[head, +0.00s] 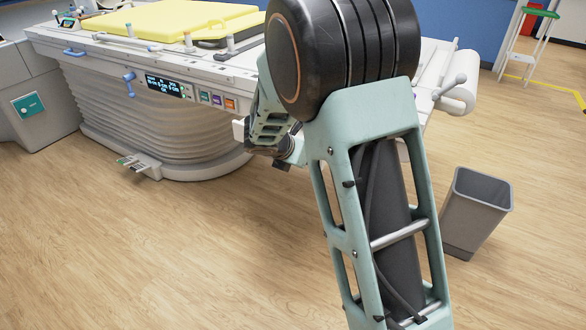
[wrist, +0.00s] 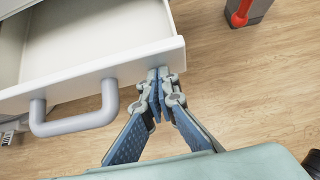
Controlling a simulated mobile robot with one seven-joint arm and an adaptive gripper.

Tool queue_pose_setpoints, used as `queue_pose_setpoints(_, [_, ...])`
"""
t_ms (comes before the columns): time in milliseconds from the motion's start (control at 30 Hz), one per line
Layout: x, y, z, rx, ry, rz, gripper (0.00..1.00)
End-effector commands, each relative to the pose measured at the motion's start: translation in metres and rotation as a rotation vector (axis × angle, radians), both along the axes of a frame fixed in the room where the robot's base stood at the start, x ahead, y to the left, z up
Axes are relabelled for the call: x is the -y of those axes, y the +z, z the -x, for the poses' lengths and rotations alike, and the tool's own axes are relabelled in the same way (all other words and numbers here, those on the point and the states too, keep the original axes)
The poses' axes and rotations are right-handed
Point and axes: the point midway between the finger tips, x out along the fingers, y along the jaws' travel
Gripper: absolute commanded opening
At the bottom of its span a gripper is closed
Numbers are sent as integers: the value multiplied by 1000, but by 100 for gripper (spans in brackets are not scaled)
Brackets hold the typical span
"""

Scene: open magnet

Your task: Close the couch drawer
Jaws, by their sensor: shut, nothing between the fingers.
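The couch (head: 180,75) is a white medical table with a yellow pad on top and a ribbed base. In the wrist view its drawer (wrist: 140,65) is open, with the empty-looking inside visible behind the white front. A grey bar handle (wrist: 75,122) is on that front. My gripper (wrist: 160,76) is shut and empty. Its fingertips are at the right end of the drawer front, to the right of the handle; I cannot tell if they touch it. In the head view my arm hides most of the drawer area and the gripper's fingertips.
A grey waste bin (head: 478,210) stands on the floor to the right of my arm. A grey cabinet (head: 30,100) is at the far left, and a stand with a green top (head: 530,35) is at the back right. The wooden floor (head: 150,260) in front of the couch is clear.

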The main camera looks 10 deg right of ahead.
Motion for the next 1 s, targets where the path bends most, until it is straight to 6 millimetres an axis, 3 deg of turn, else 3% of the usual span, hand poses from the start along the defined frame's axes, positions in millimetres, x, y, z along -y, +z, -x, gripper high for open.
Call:
queue_pose_setpoints(200, [42, 5, -51, -2, -4, 1, 0])
queue_pose_setpoints(500, [77, 4, -98, -1, -2, 0, 0])
queue_pose_setpoints(700, [88, 2, -112, 0, 0, 0, 0])
queue_pose_setpoints(1000, [91, 1, -117, 2, 1, 2, 0])
